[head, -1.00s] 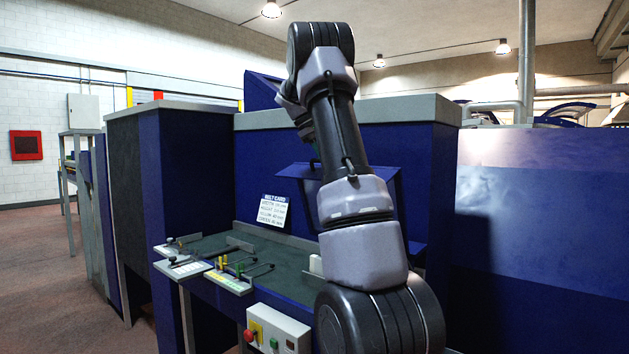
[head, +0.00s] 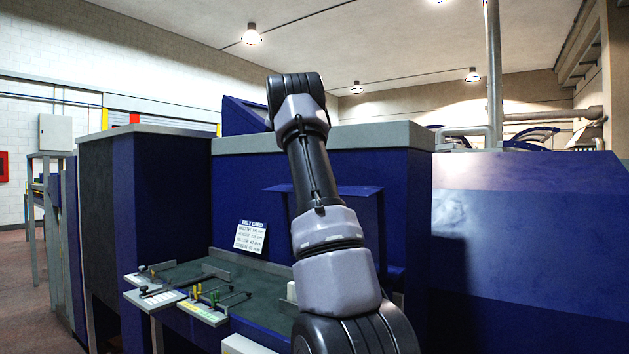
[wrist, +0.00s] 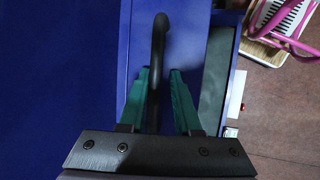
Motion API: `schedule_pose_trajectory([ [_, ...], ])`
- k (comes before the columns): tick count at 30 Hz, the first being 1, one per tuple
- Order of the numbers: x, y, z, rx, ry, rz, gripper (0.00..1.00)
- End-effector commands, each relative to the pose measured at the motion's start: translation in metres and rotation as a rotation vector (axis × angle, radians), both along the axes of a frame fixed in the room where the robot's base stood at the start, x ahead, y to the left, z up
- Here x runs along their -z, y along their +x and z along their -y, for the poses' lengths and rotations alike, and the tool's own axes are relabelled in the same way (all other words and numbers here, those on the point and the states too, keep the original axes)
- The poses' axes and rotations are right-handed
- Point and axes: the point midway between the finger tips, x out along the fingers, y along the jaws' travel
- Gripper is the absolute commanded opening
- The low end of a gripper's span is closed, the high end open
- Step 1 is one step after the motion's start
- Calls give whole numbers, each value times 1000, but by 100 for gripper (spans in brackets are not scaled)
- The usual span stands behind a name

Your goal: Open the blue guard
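The blue guard (head: 362,190) is a blue panel on the front of the blue machine, above the dark work surface, partly hidden behind my arm in the head view. In the wrist view a blue panel (wrist: 185,30) fills the upper middle, with a dark curved bar handle (wrist: 159,45) standing from it. My gripper (wrist: 159,75) has its two green fingers apart, one on each side of the handle. Gaps seem to show between handle and fingers; contact is unclear. The gripper is hidden in the head view.
A white card (head: 250,236) leans at the back of the dark work surface (head: 240,285). Small fixtures with yellow and green pegs (head: 208,300) sit at its front left.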

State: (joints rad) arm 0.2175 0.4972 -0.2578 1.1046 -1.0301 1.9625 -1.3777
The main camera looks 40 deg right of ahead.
Motion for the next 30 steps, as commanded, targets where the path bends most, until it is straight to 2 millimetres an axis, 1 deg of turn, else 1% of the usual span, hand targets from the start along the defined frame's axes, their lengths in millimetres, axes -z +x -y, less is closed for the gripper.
schedule_pose_trajectory([
  [8,-1,0,-1,0,0,1,30],
  [11,-5,2,-3,-2,0,1,30],
  [14,-17,6,-8,-1,-1,3,30],
  [21,-59,19,-28,2,-2,3,30],
  [24,-74,23,-36,-1,-3,4,30],
  [30,-89,27,-42,3,-1,-1,30],
])
